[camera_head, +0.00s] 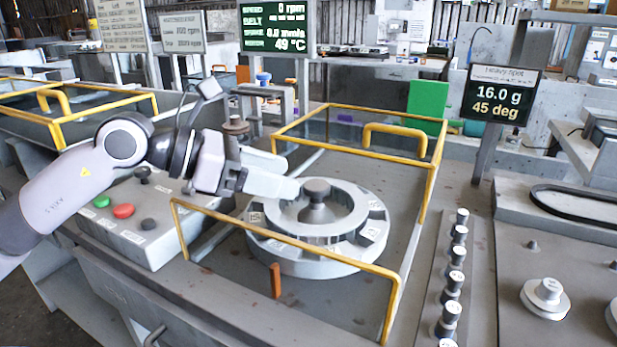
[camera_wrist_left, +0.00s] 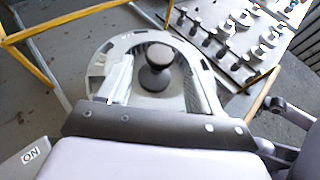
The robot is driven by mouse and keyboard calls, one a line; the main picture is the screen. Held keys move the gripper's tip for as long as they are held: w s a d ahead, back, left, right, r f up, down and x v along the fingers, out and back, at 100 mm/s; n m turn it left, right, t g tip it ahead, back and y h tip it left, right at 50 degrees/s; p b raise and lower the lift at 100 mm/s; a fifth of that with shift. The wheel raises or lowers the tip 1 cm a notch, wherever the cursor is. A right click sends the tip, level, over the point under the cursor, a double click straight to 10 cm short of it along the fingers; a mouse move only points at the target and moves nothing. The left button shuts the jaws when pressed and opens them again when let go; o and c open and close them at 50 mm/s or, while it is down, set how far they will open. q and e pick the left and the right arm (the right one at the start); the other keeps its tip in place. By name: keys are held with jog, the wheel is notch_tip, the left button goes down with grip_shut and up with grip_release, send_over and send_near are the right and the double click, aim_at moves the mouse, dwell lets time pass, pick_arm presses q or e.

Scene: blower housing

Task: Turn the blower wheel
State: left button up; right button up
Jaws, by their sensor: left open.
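The blower wheel (camera_head: 372,235) is a pale round ring with labelled pads on its rim, lying flat inside a yellow-framed guard. A dark spool-shaped hub knob (camera_head: 316,189) stands at its centre. My left gripper (camera_head: 291,177) reaches over the wheel's left rim from the left, its fingers close to the knob; I cannot tell whether they touch the wheel. In the left wrist view, the fingers are apart on either side of the knob (camera_wrist_left: 157,67), with nothing held, and the wheel (camera_wrist_left: 125,42) curves around it. My right gripper is not in view.
A yellow guard rail (camera_head: 290,247) crosses in front of the wheel. A button box (camera_head: 130,220) with green, red and black buttons stands left. Several small weights (camera_head: 452,284) line a strip on the right. A display (camera_head: 503,97) reads 16.0 g, 45 deg; another (camera_head: 277,27) reads 0 rpm.

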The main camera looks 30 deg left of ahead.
aim_at(317, 184)
pick_arm(q)
jog(key=shift+p+x, duration=0.65)
jog(key=shift+x, duration=2.1)
grip_shut()
